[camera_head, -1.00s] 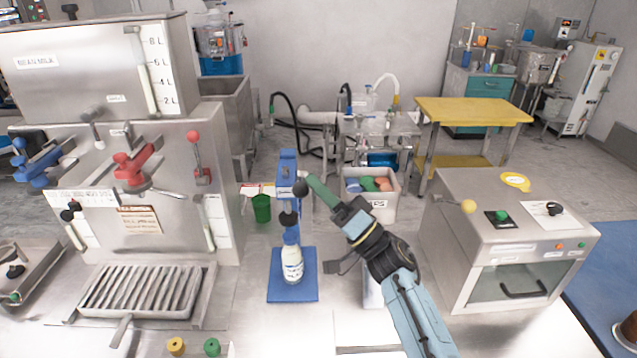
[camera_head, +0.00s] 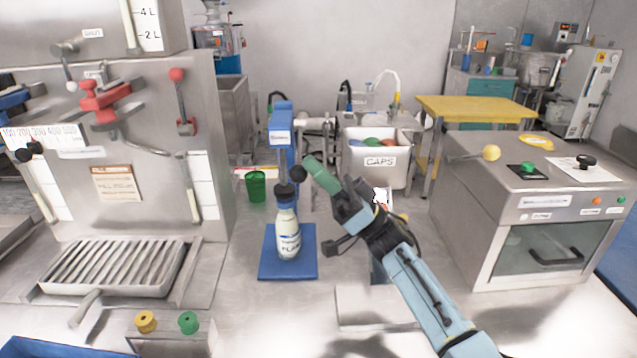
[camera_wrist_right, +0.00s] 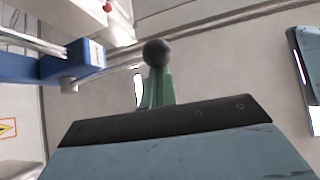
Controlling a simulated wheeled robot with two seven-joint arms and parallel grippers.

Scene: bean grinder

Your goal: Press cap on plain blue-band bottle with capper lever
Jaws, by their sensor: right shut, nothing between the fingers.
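The blue capper (camera_head: 281,133) stands upright on its blue base plate (camera_head: 269,267). The white bottle (camera_head: 288,243), with a blue band and a label reading PLAIN, stands upright on that plate under the dark plunger (camera_head: 285,191). Whether a cap sits on its mouth cannot be told. The lever's black ball knob (camera_head: 298,174) is in front of the capper head. My right gripper (camera_head: 313,164) has green fingers, shut and empty, right beside the knob. In the right wrist view the knob (camera_wrist_right: 157,53) shows at the fingertips (camera_wrist_right: 157,82); contact is unclear. My left gripper is out of view.
A white CAPS bin (camera_head: 376,160) stands behind my right arm. A green cup (camera_head: 256,187) is behind the capper. The steel bean milk machine (camera_head: 150,180) is at left, a steel sealer box (camera_head: 535,215) at right. Yellow and green spools (camera_head: 188,322) lie at front left.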

